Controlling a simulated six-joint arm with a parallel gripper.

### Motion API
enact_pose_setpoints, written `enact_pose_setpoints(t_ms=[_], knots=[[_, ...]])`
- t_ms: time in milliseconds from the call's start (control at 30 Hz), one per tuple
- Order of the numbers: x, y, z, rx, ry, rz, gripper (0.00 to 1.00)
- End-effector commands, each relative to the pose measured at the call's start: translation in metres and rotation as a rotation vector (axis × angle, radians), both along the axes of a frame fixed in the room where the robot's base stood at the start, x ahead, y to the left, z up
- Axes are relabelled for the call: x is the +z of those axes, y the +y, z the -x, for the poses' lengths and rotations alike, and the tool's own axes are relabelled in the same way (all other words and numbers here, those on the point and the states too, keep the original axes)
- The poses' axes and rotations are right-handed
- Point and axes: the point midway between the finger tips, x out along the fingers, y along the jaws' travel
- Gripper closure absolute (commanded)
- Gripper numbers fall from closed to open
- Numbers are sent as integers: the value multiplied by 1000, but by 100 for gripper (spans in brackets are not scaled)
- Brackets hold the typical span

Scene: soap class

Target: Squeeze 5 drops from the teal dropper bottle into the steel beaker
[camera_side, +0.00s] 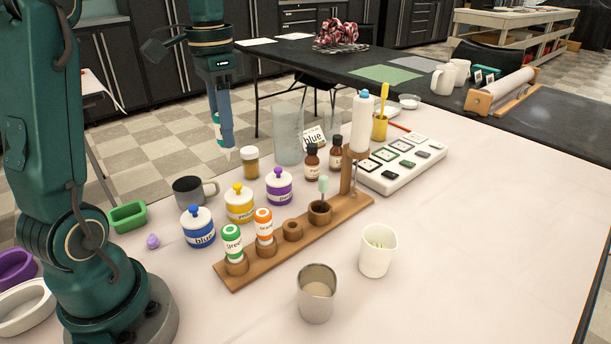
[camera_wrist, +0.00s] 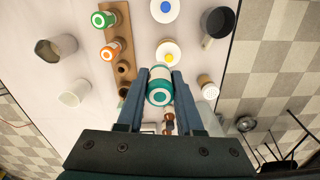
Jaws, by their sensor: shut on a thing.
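My gripper (camera_side: 226,140) is raised above the table behind the row of jars, pointing down. In the wrist view my gripper (camera_wrist: 159,100) is shut on the teal dropper bottle (camera_wrist: 160,76), seen end-on with a white and teal top between the fingers. In the side view only a small part of the teal bottle (camera_side: 217,119) shows beside the fingers. The steel beaker (camera_side: 317,293) stands upright at the front of the table, far from my gripper. It also shows at the upper left of the wrist view (camera_wrist: 56,51).
A wooden rack (camera_side: 335,212) holds green (camera_side: 232,243) and orange (camera_side: 264,226) bottles and has an empty socket (camera_side: 292,230). A white cup (camera_side: 378,250) stands right of the beaker. Lidded jars (camera_side: 239,203), a dark mug (camera_side: 194,191) and a tall clear cylinder (camera_side: 288,134) stand behind.

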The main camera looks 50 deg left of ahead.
Motion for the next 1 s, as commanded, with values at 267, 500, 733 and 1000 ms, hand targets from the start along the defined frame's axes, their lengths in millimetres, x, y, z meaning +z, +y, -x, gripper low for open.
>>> enact_pose_setpoints(t_ms=[267,500,733,1000], knots=[[14,0,0,0,0,0,71],[14,-1,0,1,0,0,71],[9,-4,-8,85,-22,-10,71],[-8,-73,-30,-23,-34,-7,71]])
